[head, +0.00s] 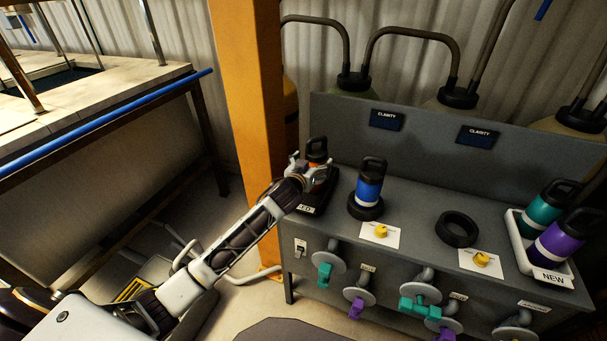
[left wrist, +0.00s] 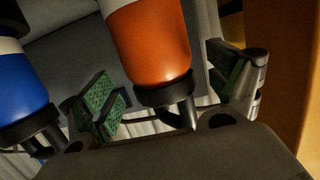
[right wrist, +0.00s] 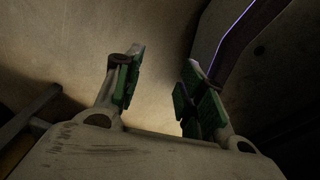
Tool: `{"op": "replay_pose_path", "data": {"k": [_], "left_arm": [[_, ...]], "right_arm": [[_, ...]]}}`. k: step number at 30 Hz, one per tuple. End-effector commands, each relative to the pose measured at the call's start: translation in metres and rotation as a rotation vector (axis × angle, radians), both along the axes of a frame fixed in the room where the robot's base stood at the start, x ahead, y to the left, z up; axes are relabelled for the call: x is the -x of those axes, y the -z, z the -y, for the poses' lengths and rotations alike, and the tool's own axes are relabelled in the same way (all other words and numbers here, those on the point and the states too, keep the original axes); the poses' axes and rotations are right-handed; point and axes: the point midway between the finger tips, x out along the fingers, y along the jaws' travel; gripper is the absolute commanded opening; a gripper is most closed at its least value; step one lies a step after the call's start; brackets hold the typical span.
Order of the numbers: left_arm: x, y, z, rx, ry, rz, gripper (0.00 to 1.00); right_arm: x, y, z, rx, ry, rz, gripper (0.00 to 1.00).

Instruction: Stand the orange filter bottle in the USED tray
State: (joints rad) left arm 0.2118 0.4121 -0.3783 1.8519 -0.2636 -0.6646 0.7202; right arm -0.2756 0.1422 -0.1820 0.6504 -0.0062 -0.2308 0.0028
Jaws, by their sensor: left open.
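The orange filter bottle (head: 317,146) stands upright over the black USED tray (head: 327,190) at the left end of the bench, its lower part hidden by my gripper. The tray's label shows only "ED". My left gripper (head: 303,168) is at the bottle. In the left wrist view the orange bottle (left wrist: 152,45) lies between the open fingers (left wrist: 170,95), with visible gaps beside it. Whether its base rests in the tray is hidden. My right gripper (right wrist: 160,88) is open and empty in the right wrist view, away from the bench.
A blue bottle (head: 369,184) stands in a black ring (head: 365,207) right of the tray. An empty black ring (head: 457,229) lies farther right. The white NEW tray (head: 521,250) holds a teal bottle (head: 546,215) and a purple bottle (head: 565,238). An orange post (head: 248,110) stands close left.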

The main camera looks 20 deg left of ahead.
Motion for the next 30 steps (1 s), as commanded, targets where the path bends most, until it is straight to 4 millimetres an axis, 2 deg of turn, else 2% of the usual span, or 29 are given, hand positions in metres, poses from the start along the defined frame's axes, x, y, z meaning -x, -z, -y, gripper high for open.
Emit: {"op": "replay_pose_path", "data": {"k": [11,24,30], "left_arm": [[0.036,-0.006,-0.001,0.001,0.0,-0.001,0.9],[0.073,-0.014,-0.002,0.0,0.0,-0.001,0.9],[0.081,-0.016,-0.003,0.0,0.0,0.0,0.9]], "right_arm": [[0.002,-0.001,0.017,0.019,-0.005,-0.003,0.4],[0.004,0.001,0.003,0.003,0.0,-0.004,0.4],[0.003,0.001,-0.003,-0.004,0.001,-0.003,0.4]]}}
